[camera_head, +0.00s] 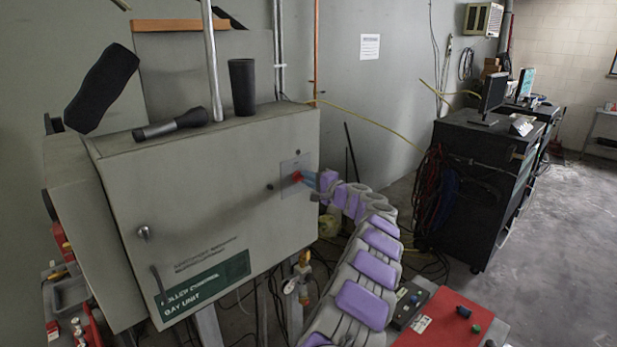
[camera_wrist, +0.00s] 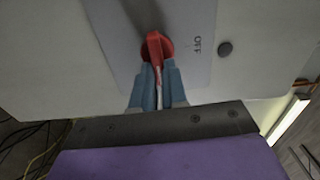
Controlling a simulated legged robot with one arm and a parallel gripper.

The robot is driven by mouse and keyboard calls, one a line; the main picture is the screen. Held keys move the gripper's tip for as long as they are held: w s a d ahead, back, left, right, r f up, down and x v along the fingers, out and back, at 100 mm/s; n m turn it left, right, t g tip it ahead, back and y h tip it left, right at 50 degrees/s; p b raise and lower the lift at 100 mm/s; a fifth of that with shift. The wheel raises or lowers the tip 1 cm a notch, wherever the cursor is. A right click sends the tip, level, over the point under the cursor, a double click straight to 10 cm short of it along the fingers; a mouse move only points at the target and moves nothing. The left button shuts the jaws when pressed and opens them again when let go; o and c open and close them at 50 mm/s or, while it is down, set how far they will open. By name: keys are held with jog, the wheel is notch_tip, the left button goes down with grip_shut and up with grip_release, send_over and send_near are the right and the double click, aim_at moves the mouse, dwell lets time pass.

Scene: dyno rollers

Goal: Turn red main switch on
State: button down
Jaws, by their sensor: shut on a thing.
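The red main switch (camera_head: 297,176) is on a light plate on the front of the grey control cabinet (camera_head: 215,200), near its upper right corner. In the wrist view the red switch (camera_wrist: 157,46) shows its round base and handle on the pale plate (camera_wrist: 190,25), with "OFF" printed to its right. My gripper (camera_wrist: 157,88) has its blue fingers closed on the lower end of the red handle. In the head view my gripper (camera_head: 309,180) reaches the switch from the right. The handle's end between the fingers is partly hidden.
A dark cup (camera_head: 242,87) and a flashlight (camera_head: 172,124) stand and lie on the cabinet top. A red panel with buttons (camera_head: 452,320) is below right of my arm. A black cabinet with a monitor (camera_head: 485,150) stands farther right. Open floor lies at the far right.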

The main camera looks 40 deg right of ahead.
jog(key=shift+d+f+m, duration=0.1)
jog(key=shift+f+m, duration=0.3)
jog(key=shift+f, duration=0.1)
jog(key=c, duration=1.3)
grip_release()
jog(key=shift+c, duration=0.2)
jog(key=shift+o, duration=0.9)
jog(key=shift+d+r, duration=0.15)
jog(key=shift+r, duration=0.05)
jog(key=shift+s+r, duration=0.1)
jog(key=s+d+p, duration=0.1)
jog(key=s, duration=1.6)
jog(key=shift+d+f, duration=0.2)
